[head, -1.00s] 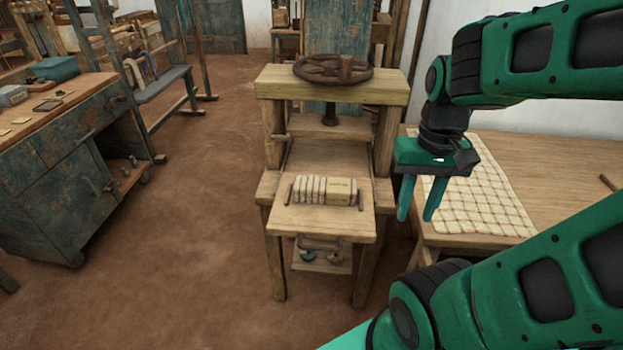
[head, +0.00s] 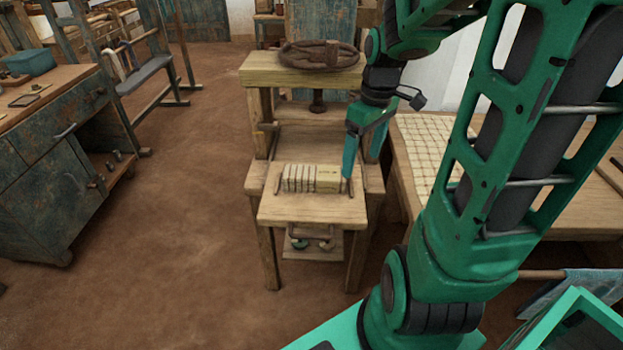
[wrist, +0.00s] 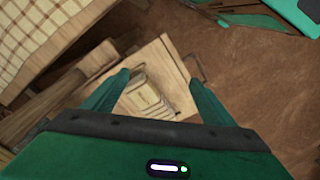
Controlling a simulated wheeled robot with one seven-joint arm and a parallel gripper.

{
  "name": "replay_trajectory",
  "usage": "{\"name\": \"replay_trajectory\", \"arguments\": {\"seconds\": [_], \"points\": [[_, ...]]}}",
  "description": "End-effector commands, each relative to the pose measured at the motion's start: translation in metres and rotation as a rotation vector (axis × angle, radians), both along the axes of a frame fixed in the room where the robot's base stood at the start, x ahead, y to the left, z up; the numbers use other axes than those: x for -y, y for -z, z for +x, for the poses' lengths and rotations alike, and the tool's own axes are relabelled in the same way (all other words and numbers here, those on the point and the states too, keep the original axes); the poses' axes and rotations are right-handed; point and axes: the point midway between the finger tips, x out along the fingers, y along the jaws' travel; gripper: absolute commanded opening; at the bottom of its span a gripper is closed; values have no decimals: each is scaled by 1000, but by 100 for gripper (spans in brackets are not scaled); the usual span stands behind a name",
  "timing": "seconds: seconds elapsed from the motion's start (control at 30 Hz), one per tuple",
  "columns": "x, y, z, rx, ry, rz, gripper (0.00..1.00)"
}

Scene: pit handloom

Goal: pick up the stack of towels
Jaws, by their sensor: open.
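The stack of towels (head: 315,179) appears as a row of folded cream pieces on the wooden shelf (head: 312,211) of a press, between two small dark handles.
The press (head: 300,72) has a thick top beam and a dark handwheel (head: 318,56) behind the shelf. A table with a checked cloth (head: 425,150) stands to the right. A worn blue cabinet (head: 60,150) is at the left. The floor between is clear.

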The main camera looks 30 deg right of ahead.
Motion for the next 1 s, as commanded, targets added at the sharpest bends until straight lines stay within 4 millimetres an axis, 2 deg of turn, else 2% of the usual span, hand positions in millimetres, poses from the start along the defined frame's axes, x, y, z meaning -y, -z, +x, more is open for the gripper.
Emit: {"name": "replay_trajectory", "arguments": {"seconds": [0.03,0.1,0.2,0.3,0.4,0.57,0.9,1.0], "points": [[2,9,19,12,-88,24,78],[1,19,46,47,-225,56,78],[-2,31,79,109,-395,102,78],[-4,39,106,177,-532,139,78],[-7,44,125,235,-626,163,78],[-10,48,139,285,-697,182,78],[-25,90,149,289,-706,182,78],[-27,97,151,289,-706,182,78]]}}
